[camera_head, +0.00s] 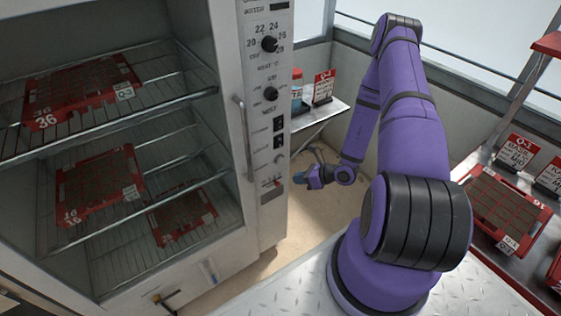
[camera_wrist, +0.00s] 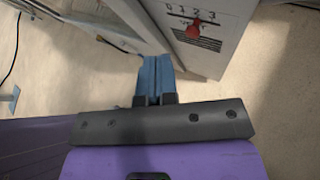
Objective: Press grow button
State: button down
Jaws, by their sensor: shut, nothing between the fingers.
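The control panel (camera_head: 265,120) runs down the right side of a tall grey cabinet (camera_head: 230,60). It has two black knobs, two dark rocker switches (camera_head: 279,132), a small round button-like part (camera_head: 280,160) and a red pointer on a scale (camera_head: 272,184) near the bottom. The small labels are unreadable, so I cannot tell which part is the grow button. My gripper (camera_head: 299,178) is just right of the panel's lower part, seemingly apart from it. In the wrist view its blue fingers (camera_wrist: 155,72) are shut and empty, beside the panel's 0-to-3 scale with the red pointer (camera_wrist: 193,30).
Wire shelves in the cabinet hold red trays (camera_head: 100,185). A vertical handle (camera_head: 243,137) stands out left of the panel. A shelf (camera_head: 325,114) with small items is behind my arm. A bench with a red tray (camera_head: 540,236) is at right. Floor below my gripper is clear.

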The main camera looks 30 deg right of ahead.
jog(key=w, duration=0.7)
jog(key=shift+w+a, duration=0.1)
dwell(2.0)
jog(key=shift+w, duration=0.25)
jog(key=shift+w, duration=0.5)
dwell(0.9)
jog(key=shift+s, duration=0.9)
jog(key=shift+s, duration=2.55)
